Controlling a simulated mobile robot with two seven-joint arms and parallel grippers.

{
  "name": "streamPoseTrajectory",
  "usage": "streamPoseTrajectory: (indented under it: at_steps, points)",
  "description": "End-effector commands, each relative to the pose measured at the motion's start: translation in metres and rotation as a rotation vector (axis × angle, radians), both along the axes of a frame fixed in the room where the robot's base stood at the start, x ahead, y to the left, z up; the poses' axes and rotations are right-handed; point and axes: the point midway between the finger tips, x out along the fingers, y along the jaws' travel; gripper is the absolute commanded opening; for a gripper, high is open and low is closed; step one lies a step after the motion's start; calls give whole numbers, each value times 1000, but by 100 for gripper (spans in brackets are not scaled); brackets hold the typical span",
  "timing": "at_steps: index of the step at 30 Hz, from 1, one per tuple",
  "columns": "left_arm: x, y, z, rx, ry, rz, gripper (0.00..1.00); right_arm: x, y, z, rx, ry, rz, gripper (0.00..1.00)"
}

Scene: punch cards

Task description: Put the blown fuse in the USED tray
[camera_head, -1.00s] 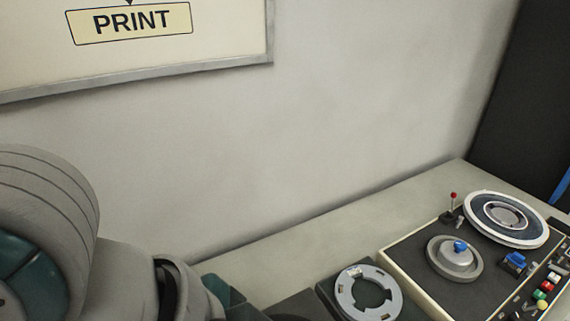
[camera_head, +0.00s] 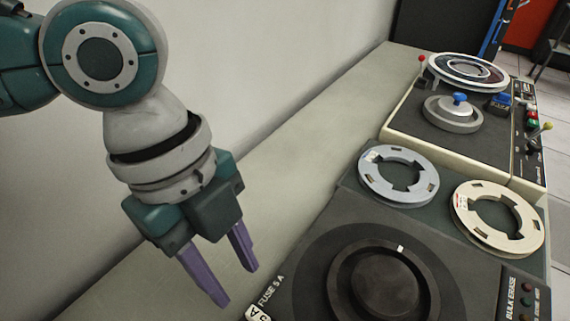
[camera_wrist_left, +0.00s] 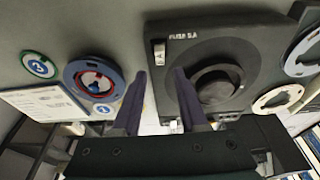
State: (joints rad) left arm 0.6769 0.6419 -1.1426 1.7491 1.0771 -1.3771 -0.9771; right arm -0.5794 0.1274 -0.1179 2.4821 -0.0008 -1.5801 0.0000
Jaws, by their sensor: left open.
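My left gripper (camera_head: 236,284) is open, with nothing between its purple fingers, and hangs above the bench beside the black bulk erase unit (camera_head: 470,260). In the left wrist view its fingers (camera_wrist_left: 160,74) point toward the unit's corner lettered FUSE 5 A. A small white part (camera_head: 258,313) sits by that lettering, cut by the lower edge of the head view; it also shows in the left wrist view (camera_wrist_left: 159,50). I cannot make out a fuse in it. No tray marked USED can be made out. My right gripper is not in view.
A grey reel (camera_head: 370,178) and a cream reel (camera_head: 463,218) lie behind the unit's dark disc. A console (camera_head: 400,120) with a knob and buttons stands farther back. The bench strip along the wall (camera_head: 300,130) is clear. A blue-rimmed reel (camera_wrist_left: 68,77) shows in the left wrist view.

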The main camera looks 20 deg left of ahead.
Motion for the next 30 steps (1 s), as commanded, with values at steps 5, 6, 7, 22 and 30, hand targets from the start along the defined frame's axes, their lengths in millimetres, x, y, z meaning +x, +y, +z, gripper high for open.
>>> streamPoseTrajectory:
  at_steps: [5,6,7,22,30]
  points:
    - [-2,-5,-27,1,0,0,42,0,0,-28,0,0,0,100]
    - [-2,-6,-32,1,-1,-1,42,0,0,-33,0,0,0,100]
    - [-3,-7,-36,1,-1,-1,42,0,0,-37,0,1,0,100]
    - [-7,-20,-81,-1,1,1,42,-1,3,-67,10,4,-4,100]
    - [-7,-20,-81,0,0,1,42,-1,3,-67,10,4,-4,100]
